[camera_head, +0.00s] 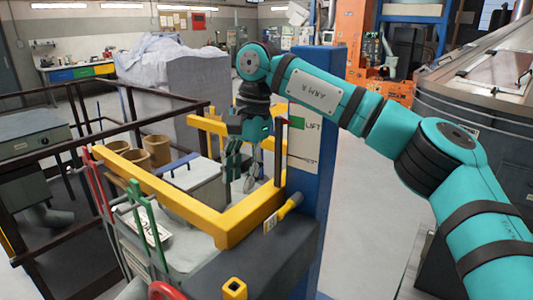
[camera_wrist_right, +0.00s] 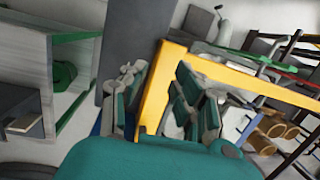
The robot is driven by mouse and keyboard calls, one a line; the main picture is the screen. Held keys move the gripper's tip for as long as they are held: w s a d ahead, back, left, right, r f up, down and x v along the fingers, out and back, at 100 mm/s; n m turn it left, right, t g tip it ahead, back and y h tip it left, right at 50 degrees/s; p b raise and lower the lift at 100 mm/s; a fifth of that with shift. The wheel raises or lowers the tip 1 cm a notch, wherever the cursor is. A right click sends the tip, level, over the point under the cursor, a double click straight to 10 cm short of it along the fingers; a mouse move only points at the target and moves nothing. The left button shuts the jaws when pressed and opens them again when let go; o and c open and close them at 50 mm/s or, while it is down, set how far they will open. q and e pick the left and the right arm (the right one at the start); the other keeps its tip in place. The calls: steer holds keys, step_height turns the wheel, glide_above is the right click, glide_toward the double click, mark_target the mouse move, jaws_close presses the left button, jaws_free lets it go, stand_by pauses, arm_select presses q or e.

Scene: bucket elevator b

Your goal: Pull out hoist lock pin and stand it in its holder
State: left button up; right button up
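I cannot make out the hoist lock pin for certain in either view. A red ring (camera_head: 167,291) shows at the bottom edge of the head view. Close to it is a square yellow socket (camera_head: 234,288) with a dark opening, possibly the holder. My right gripper (camera_head: 243,172) points down beside the blue post, over the area inside the yellow frame (camera_head: 225,226). Its fingers (camera_wrist_right: 162,105) are spread with nothing seen between them; the yellow frame passes behind them in the wrist view. My left gripper is in neither view.
The blue post (camera_head: 315,185) with a LIFT panel (camera_head: 304,145) stands right of the gripper. Red (camera_head: 100,185) and green (camera_head: 150,215) handles, brown buckets (camera_head: 158,150) and dark railings crowd the left. Open floor lies right of the post.

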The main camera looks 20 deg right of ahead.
step_height(320, 180, up, 4)
steer(key=h, duration=0.2)
glide_above(270, 220)
step_height(270, 220, down, 17)
steer(key=shift+w+f+p, duration=0.1)
steer(key=shift+w+p, duration=0.05)
steer(key=shift+p, duration=0.85)
jaws_close()
